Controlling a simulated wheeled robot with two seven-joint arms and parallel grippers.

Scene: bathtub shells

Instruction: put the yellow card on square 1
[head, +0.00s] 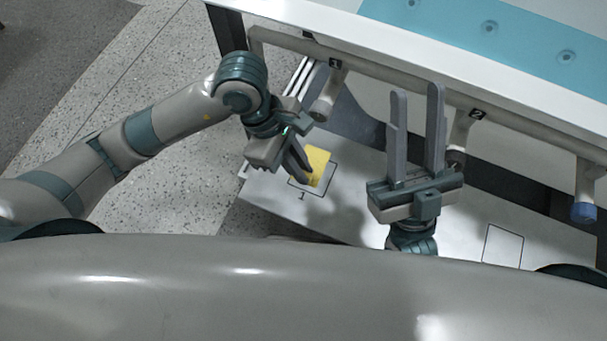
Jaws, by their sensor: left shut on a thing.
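The yellow card (318,164) shows at the fingers of my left gripper (303,174), over the outlined square 1 (327,190) on the white board. My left gripper is shut on the card, and its fingers hide the card's left part. I cannot tell whether the card touches the board. My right gripper (417,92) is open and empty, with its two fingers apart and pointing up in the picture, to the right of the square.
The white board (275,200) also bears another outlined square (502,246) at the right. A grey rail (385,78) with pegs (326,98) and number tags runs above the board. A white-edged table with a blue top (500,32) stands behind. Speckled floor lies at left.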

